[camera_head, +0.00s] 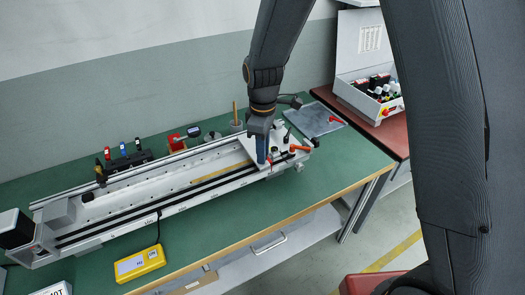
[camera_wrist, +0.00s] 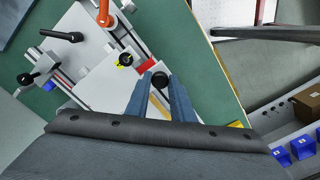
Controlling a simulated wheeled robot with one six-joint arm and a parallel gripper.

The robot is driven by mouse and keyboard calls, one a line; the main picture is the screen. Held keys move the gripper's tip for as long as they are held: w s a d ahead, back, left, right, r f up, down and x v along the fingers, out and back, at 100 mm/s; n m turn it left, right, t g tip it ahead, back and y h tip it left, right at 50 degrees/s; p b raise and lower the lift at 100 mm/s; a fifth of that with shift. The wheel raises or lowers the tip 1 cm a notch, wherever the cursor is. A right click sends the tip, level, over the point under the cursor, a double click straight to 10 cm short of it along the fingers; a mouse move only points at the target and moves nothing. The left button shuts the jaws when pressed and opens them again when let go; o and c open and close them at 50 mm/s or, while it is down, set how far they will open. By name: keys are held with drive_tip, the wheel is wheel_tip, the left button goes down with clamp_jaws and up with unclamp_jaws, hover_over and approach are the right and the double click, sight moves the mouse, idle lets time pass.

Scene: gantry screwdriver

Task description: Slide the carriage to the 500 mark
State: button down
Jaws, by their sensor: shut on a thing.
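The carriage (camera_wrist: 104,84) is a pale plate on the gantry rail (camera_head: 130,199), near the rail's right end in the head view. It bears black knobs, a red patch and an orange lever (camera_wrist: 104,14).
A yellow meter (camera_head: 140,263) with a cable lies in front of the rail. Screwdrivers in a black rack (camera_head: 125,160), a red box (camera_head: 177,142) and a cup (camera_head: 236,125) stand behind it. A grey mat (camera_head: 314,119) lies right. The rail left of the carriage looks clear.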

drive_tip(key=shift+w+d, duration=0.1)
drive_tip(key=shift+w, duration=0.05)
drive_tip(key=c, duration=1.5)
unclamp_jaws()
drive_tip(key=shift+d, duration=0.15)
drive_tip(key=shift+c, duration=0.2)
drive_tip(key=shift+r+b, duration=1.1)
drive_tip(key=shift+r, duration=2.85)
